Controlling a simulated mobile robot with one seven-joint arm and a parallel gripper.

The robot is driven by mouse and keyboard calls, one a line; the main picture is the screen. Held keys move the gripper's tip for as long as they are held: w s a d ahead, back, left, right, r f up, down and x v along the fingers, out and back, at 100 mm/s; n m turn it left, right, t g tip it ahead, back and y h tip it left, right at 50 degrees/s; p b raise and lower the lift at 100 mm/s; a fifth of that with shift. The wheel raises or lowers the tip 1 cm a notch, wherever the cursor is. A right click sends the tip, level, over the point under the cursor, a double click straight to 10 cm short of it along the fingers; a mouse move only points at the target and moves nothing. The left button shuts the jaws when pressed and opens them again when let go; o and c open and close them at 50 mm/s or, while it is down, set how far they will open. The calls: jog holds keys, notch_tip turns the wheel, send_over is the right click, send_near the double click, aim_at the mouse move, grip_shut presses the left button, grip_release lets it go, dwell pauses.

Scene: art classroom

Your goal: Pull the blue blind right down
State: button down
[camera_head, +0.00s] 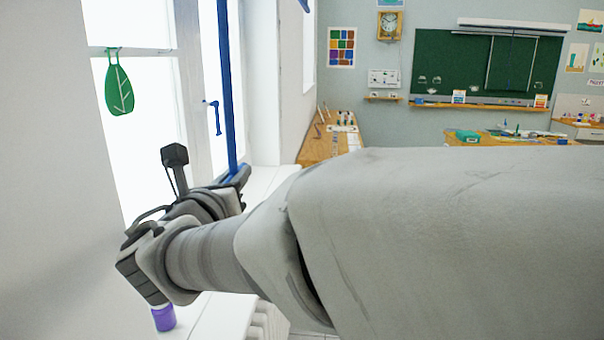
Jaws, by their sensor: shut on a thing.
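The blue blind (226,90) shows as a narrow blue strip running from the top edge of the picture down past the bright window to my gripper. I cannot tell whether this is its sheet seen nearly edge-on or a pull part. My gripper (237,180) is at the strip's lower end, close above the white sill, and is shut on it. The fingertips are small and partly hidden by my wrist, so the exact hold is unclear. The top of the blind is out of view.
A blue window handle (215,117) is just left of the strip. A green leaf ornament (119,89) hangs on the window at left. A purple-lidded jar (164,318) stands below my wrist. A wooden counter (322,148) with art supplies lies beyond the sill (266,178).

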notch_tip(320, 180, down, 38)
jog(key=b, duration=2.8)
jog(key=shift+f, duration=0.25)
jog(key=shift+a, duration=0.1)
jog(key=c, duration=0.8)
grip_release()
jog(key=s+a+p, duration=0.1)
jog(key=s+p, duration=0.2)
jog(key=s, duration=1.4)
jog(key=shift+s+a, duration=0.15)
jog(key=shift+s, duration=0.05)
